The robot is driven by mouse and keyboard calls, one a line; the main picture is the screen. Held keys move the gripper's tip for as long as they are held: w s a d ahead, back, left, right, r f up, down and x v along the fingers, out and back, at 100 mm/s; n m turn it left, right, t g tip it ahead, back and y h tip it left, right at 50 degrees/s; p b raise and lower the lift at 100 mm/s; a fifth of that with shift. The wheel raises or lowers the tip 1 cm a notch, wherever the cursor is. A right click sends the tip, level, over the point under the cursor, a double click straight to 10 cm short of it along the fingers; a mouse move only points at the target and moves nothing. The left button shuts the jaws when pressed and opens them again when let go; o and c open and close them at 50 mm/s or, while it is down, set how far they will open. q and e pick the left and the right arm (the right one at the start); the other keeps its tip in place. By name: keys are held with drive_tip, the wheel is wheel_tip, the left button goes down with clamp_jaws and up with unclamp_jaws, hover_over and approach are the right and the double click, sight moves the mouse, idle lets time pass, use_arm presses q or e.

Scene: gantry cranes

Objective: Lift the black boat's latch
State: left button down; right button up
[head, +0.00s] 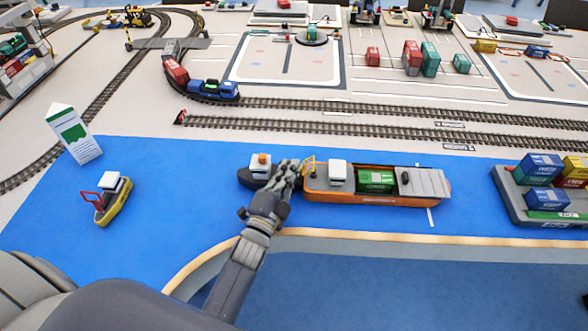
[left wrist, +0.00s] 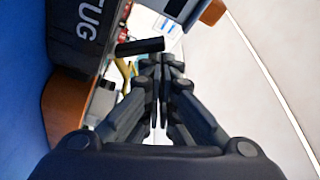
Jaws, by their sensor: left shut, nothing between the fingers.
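The black boat (head: 254,180), with a white cabin and an orange top, sits on the blue water area. Its dark hull with the letters "UG" also shows in the left wrist view (left wrist: 75,35). A yellow hoop (head: 309,164) stands just right of my left gripper (head: 290,168); I cannot tell for sure that it is the boat's latch. My left gripper is shut and empty at the boat's right end, hiding part of it. In the left wrist view its fingertips (left wrist: 162,62) are together near a short black bar (left wrist: 140,47). My right gripper is out of view.
An orange cargo ship (head: 375,197) lies close to the right of the black boat. A yellow boat (head: 115,203) with a red hoop is at the left. A container barge (head: 510,195) is at the far right. Open water lies between the yellow and black boats.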

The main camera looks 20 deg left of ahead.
use_arm(q)
drive_tip(key=shift+s+a+f, duration=0.2)
drive_tip(key=shift+a+f, duration=0.05)
drive_tip(key=shift+a, duration=0.45)
drive_tip(key=shift+a+f, duration=0.1)
drive_tip(key=shift+a, duration=0.1)
idle(0.4)
wheel_tip(320, 180, up, 10)
idle(0.4)
idle(0.4)
